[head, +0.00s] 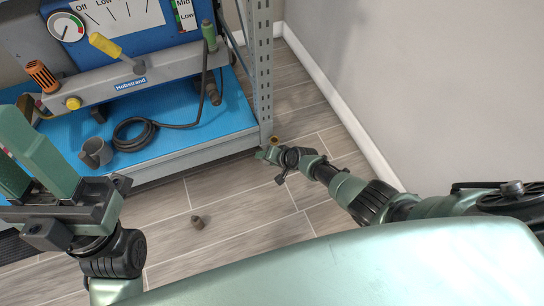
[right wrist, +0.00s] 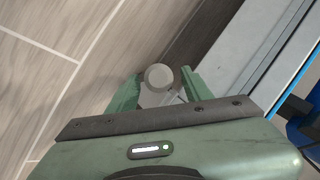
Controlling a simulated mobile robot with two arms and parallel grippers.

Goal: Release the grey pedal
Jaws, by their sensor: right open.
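In the right wrist view, the grey pedal (right wrist: 158,76) shows as a round grey pad between the two green fingers of my right gripper (right wrist: 158,88). The fingers are apart, with a visible gap beside the pad on each side. In the head view, my right gripper (head: 268,155) is low by the foot of the rack's right post, and the pedal cannot be clearly made out there. My left gripper (head: 28,150) is raised at the left edge of the head view, its fingers apart and nothing seen between them.
A panel with a yellow lever (head: 105,45) stands above. A wall (head: 420,90) bounds the right; floor between is mostly clear.

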